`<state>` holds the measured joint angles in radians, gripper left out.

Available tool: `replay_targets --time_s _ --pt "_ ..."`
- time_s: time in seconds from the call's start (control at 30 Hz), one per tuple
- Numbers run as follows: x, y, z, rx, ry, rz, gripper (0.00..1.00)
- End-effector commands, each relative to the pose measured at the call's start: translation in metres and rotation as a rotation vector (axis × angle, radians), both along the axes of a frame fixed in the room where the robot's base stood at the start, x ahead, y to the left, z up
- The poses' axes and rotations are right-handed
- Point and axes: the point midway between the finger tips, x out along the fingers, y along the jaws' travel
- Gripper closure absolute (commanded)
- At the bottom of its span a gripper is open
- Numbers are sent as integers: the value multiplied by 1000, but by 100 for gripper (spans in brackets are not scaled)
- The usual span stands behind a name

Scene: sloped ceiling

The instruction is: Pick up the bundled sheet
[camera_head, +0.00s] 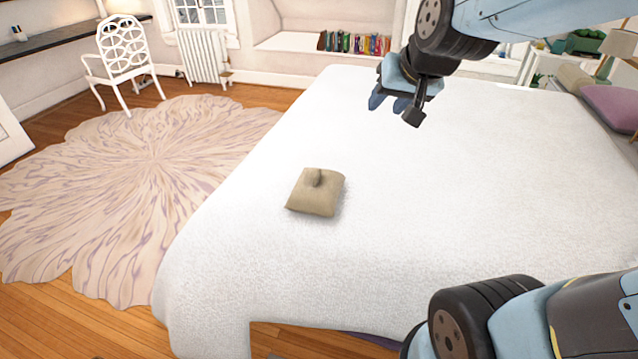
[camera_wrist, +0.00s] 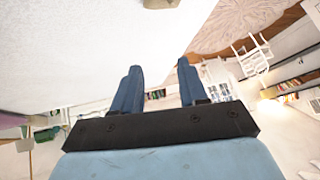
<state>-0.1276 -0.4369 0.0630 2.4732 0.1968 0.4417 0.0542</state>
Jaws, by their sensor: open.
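The bundled sheet (camera_head: 322,197) is a beige, squarish, cushion-like bundle with a small knob on top. It lies on the white bed (camera_head: 420,200), left of the bed's middle. In the wrist view only a part of the bundled sheet (camera_wrist: 160,3) shows at the top edge. My gripper (camera_head: 388,104) is above the far part of the bed, up and to the right of the bundle in the head view, and apart from it. In the wrist view my gripper (camera_wrist: 160,78) has its blue fingers spread with nothing between them.
A round pale rug (camera_head: 140,160) lies on the wooden floor left of the bed. A white chair (camera_head: 122,62) stands behind it. Books (camera_head: 355,43) line an alcove at the back. A purple pillow (camera_head: 612,106) is at the right. The bed around the bundle is clear.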

Motion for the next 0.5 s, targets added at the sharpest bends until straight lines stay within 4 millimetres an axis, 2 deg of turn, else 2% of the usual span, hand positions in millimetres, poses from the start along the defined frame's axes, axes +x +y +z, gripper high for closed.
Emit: replay_targets --time_s 0.03,0.1,0.27,0.5 --pt "15 12 -8 23 -10 -1 57" --pt "33 26 -15 55 -36 -13 57" --pt "71 57 -36 118 -95 -52 57" --pt "119 95 -82 170 -173 -135 57"
